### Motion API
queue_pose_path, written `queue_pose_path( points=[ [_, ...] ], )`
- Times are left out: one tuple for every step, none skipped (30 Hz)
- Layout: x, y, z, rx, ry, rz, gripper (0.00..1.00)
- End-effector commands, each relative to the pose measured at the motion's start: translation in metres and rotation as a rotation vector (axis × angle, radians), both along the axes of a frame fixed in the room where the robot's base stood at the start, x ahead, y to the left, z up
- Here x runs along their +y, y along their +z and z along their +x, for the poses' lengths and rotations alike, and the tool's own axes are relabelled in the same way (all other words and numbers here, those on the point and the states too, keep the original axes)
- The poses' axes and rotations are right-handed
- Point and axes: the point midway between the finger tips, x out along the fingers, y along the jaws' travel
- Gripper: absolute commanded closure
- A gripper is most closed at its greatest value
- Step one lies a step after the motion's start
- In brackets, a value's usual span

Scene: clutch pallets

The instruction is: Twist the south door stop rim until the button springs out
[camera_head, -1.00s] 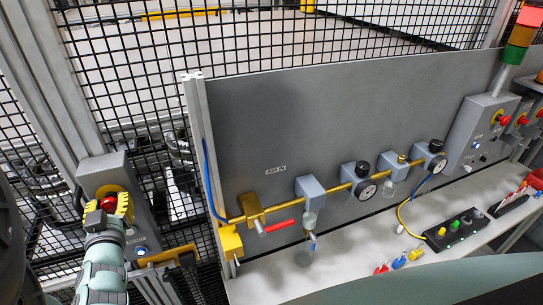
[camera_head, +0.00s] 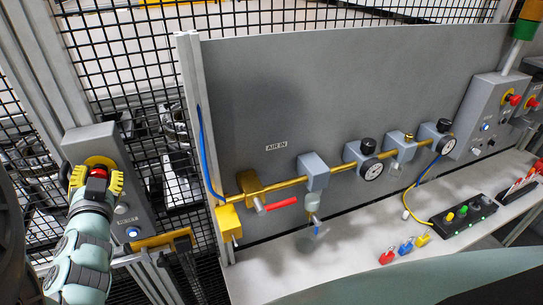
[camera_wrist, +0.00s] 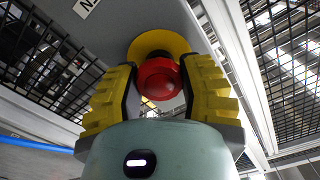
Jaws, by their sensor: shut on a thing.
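The south door stop is a red mushroom button (camera_wrist: 158,78) on a yellow round plate (camera_wrist: 157,44), on the upper face of a grey control box (camera_head: 92,143) at the left in the head view. My gripper (camera_head: 97,180) has yellow ribbed fingers. In the wrist view my gripper (camera_wrist: 160,92) has one finger on each side of the red rim and is shut on it. The contact points are partly hidden. I cannot tell whether the button is in or out.
A blue-lit button (camera_head: 133,232) sits lower on the box. A yellow bracket (camera_head: 165,240) juts out below it. Mesh fencing (camera_head: 140,75) stands behind. A grey panel (camera_head: 290,110) with air fittings and a red lever (camera_head: 281,204) is to the right.

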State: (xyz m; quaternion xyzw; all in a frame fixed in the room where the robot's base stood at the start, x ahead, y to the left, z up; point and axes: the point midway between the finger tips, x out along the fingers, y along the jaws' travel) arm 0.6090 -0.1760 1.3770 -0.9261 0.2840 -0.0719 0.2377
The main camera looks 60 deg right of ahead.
Motion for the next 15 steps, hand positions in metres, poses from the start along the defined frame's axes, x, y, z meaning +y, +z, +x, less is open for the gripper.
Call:
queue_pose_path(
  points=[
    [-0.0005,0.0003,-0.0004,-0.004,-0.002,0.002,0.95],
    [-0.0004,0.0004,-0.0004,-0.005,-0.002,0.003,0.95],
    [-0.0004,0.0007,-0.0004,-0.005,-0.002,0.004,0.95],
    [-0.0004,0.0008,-0.0004,-0.005,-0.002,0.004,0.95],
    [-0.0003,0.0009,-0.0004,-0.005,-0.002,0.004,0.95],
    [-0.0003,0.0009,-0.0004,-0.005,-0.002,0.004,0.95],
    [-0.0004,0.001,-0.0004,-0.005,-0.002,0.004,0.95],
    [-0.0003,0.001,-0.0003,-0.005,-0.002,0.004,0.95],
    [-0.0003,0.001,-0.0003,-0.006,-0.003,0.003,0.95],
    [-0.0003,0.001,-0.0003,-0.005,-0.003,0.002,0.95],
    [-0.0003,0.001,-0.0003,-0.005,-0.003,0.002,0.95],
    [-0.0004,0.0011,-0.0004,-0.005,-0.003,0.002,0.56],
    [-0.0003,0.001,-0.0003,-0.006,-0.002,0.002,0.53],
    [-0.0002,0.0011,-0.0003,-0.006,-0.002,0.002,0.5],
    [-0.0002,0.001,-0.0003,-0.006,-0.002,0.002,0.46]
  ],
)
